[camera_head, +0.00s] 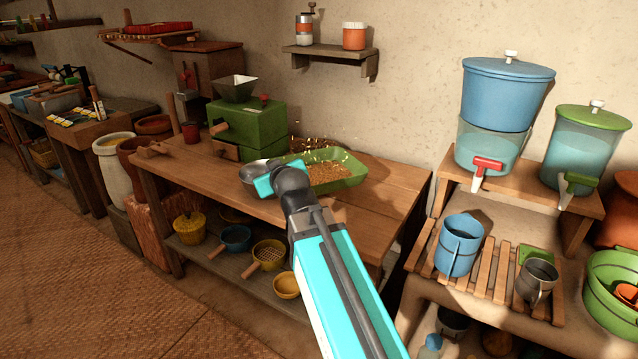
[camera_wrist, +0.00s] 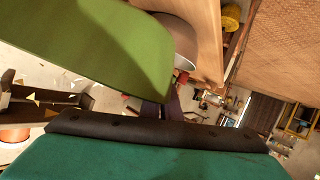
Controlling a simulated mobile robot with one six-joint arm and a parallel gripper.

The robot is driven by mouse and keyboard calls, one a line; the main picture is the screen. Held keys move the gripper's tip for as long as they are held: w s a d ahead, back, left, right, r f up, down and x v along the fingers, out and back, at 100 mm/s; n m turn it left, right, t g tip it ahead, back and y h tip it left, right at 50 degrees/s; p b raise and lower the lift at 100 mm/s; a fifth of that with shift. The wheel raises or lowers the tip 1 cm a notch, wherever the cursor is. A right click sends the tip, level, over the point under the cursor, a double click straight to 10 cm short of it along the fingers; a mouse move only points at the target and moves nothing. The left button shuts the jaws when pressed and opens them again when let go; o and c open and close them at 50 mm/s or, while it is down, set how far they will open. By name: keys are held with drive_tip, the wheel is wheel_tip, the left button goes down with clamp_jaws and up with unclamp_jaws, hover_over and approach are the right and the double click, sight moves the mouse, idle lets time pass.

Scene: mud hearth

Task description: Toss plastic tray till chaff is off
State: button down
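The green plastic tray (camera_head: 352,181) is over the right part of the wooden table, with a bed of golden grain (camera_head: 328,173) in it. Pale flecks of chaff (camera_head: 338,147) show above and behind its far edge. More flecks (camera_wrist: 36,98) show in the air in the wrist view, beside the tray's plain green side (camera_wrist: 95,45). My gripper (camera_head: 277,173) is at the tray's near left edge and appears shut on it; its fingertips are mostly hidden.
A grey metal bowl (camera_head: 252,171) stands just left of the tray. A green mill (camera_head: 248,122) with a hopper is behind it. A small wall shelf (camera_head: 330,53) is above. The table's front right (camera_head: 372,212) is bare. Water dispensers (camera_head: 500,100) stand at right.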

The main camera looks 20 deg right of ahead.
wheel_tip(320, 180, up, 4)
drive_tip(key=shift+r, duration=0.1)
wheel_tip(320, 180, down, 6)
drive_tip(key=shift+r, duration=0.25)
drive_tip(key=shift+s, duration=0.15)
idle(1.2)
